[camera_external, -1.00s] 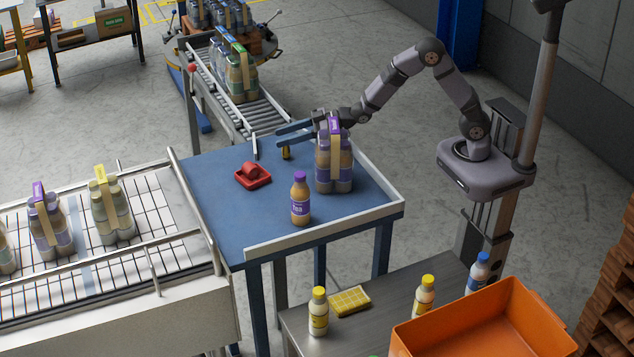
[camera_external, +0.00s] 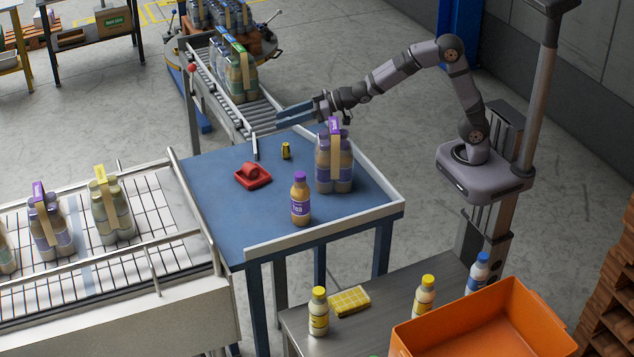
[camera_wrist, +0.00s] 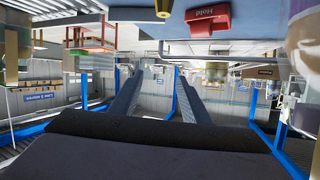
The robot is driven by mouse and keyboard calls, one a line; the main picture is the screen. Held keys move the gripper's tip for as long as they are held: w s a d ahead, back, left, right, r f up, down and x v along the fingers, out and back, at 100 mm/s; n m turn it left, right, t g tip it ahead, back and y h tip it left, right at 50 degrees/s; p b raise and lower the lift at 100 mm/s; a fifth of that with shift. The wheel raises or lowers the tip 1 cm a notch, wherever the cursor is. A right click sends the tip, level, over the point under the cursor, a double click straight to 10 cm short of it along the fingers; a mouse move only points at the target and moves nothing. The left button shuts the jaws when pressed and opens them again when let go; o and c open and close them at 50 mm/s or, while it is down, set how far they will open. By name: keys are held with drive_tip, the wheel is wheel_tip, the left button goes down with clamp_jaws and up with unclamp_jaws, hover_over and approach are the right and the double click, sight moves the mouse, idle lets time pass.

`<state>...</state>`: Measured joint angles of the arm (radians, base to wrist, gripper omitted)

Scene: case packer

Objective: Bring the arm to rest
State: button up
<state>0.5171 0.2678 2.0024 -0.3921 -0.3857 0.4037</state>
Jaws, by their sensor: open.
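My arm reaches left from its base over the blue table (camera_external: 225,215). My gripper (camera_external: 279,114) is open and empty, above the table's back edge near the conveyor's end. It is behind and above a purple-labelled bottle multipack (camera_external: 334,165), and apart from it. In the wrist view the two fingers of my gripper (camera_wrist: 160,68) are spread apart with nothing between them, and the scene appears upside down.
On the table are a single purple-capped bottle (camera_external: 300,200), a red tape dispenser-like object (camera_external: 253,177), also in the wrist view (camera_wrist: 208,20), and a small yellow-black can (camera_external: 286,151). A roller conveyor (camera_external: 262,112) carries multipacks behind. An orange crate (camera_external: 470,335) stands front right.

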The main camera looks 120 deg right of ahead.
drive_tip(key=s+a+r+m+g+y+p, duration=0.25)
drive_tip(key=s+a+r+m+g, duration=0.2)
drive_tip(key=s+a+m, duration=0.35)
drive_tip(key=s+a+r+m+g+y+p, duration=0.1)
drive_tip(key=s+a+r+m+g+p, duration=0.25)
drive_tip(key=s+a+r+m, duration=0.5)
drive_tip(key=s+a+f+n+g+y+b, duration=0.1)
drive_tip(key=s+a+f+n+g, duration=0.25)
drive_tip(key=f, duration=0.55)
drive_tip(key=s+a+f+n+y+b, duration=0.1)
drive_tip(key=s+a+f+n+b, duration=0.1)
drive_tip(key=s+a+f, duration=0.35)
drive_tip(key=s+f+n+g+b, duration=0.1)
drive_tip(key=s+f+n+b, duration=0.1)
drive_tip(key=f+n, duration=0.6)
drive_tip(key=s+a+f+n+b, duration=0.1)
drive_tip(key=s+f+n+b, duration=0.2)
drive_tip(key=f+n, duration=0.5)
drive_tip(key=shift+s+f+g, duration=0.35)
drive_tip(key=shift+s+f, duration=0.45)
drive_tip(key=shift+f, duration=0.35)
drive_tip(key=shift+h, duration=0.25)
